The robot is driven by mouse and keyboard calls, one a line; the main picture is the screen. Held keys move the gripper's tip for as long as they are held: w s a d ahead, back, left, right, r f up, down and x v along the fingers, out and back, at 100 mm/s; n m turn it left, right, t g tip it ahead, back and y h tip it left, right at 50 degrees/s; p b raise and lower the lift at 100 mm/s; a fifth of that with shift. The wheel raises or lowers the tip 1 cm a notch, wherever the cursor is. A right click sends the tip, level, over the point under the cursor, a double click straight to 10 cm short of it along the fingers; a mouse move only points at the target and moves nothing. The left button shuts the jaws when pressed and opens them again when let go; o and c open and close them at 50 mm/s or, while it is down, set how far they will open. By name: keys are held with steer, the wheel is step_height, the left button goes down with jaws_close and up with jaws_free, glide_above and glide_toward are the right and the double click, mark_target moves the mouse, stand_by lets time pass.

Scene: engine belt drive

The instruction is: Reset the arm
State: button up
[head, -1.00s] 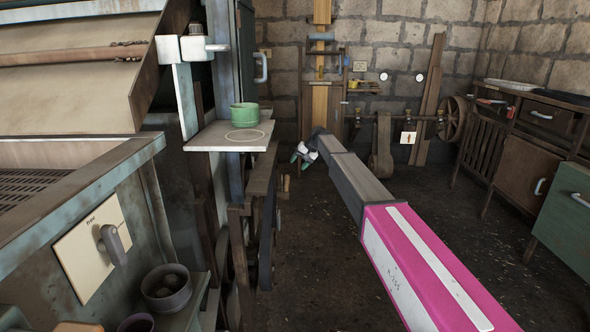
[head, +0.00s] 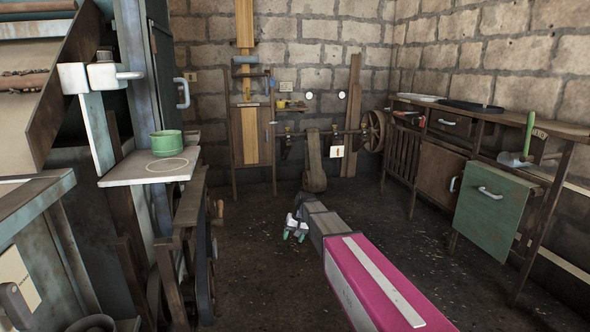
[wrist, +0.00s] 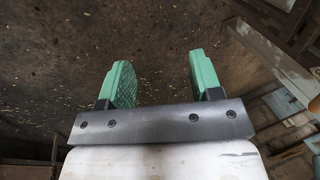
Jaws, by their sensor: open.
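My gripper (head: 295,234) is at the end of my grey and magenta arm, low over the dark floor in the middle of the head view. In the wrist view my gripper (wrist: 163,85) shows two green, textured fingers set wide apart, with nothing between them. Bare brown floor (wrist: 150,40) lies beyond the fingers. The gripper touches no object that I can see.
A small shelf with a drawn ring (head: 115,178) holds a green cup (head: 166,143) at left. A wooden bench (head: 465,125) with a green door (head: 490,200) stands at right. A shaft with a wheel (head: 373,131) is at the back wall. The middle floor is clear.

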steer(key=s+d+f+h, duration=0.1)
steer(key=s+d+f, duration=0.1)
steer(key=s+d, duration=0.8)
steer(key=s+d+f+m+h, duration=0.1)
steer(key=s+d+f+h, duration=0.1)
steer(key=s+d, duration=0.8)
steer(key=s+f, duration=0.1)
steer(key=s, duration=0.4)
steer(key=shift+s, duration=0.4)
